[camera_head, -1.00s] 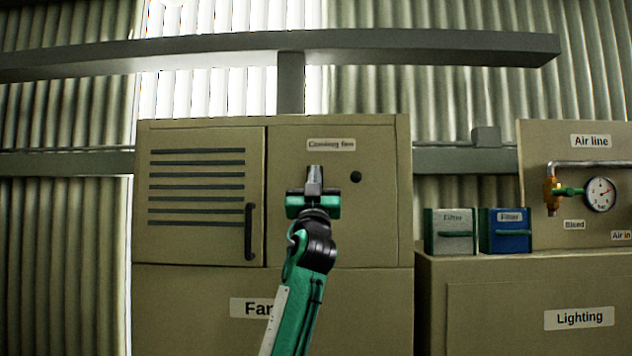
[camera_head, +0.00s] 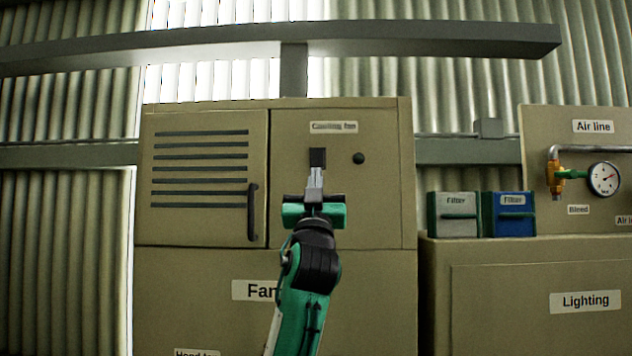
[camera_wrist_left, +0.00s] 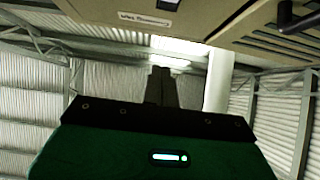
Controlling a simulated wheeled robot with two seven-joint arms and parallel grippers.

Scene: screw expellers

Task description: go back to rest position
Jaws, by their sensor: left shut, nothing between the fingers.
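My left gripper (camera_head: 317,158) is in the middle of the head view, its fingers together and pointing up, with nothing between them. It shows in front of the beige panel (camera_head: 375,210) labelled "Cooling fan", left of a dark round knob (camera_head: 358,158). I cannot tell whether it touches the panel. In the left wrist view the shut fingers (camera_wrist_left: 161,80) stand beyond the green gripper body. My right gripper does not show.
A louvred door (camera_head: 195,225) with a dark handle (camera_head: 252,212) is left of the panel. Grey (camera_head: 452,215) and blue (camera_head: 508,215) filter boxes stand on the right cabinet (camera_head: 500,275), beside a pressure gauge (camera_head: 604,179). A grey beam (camera_head: 430,38) crosses above.

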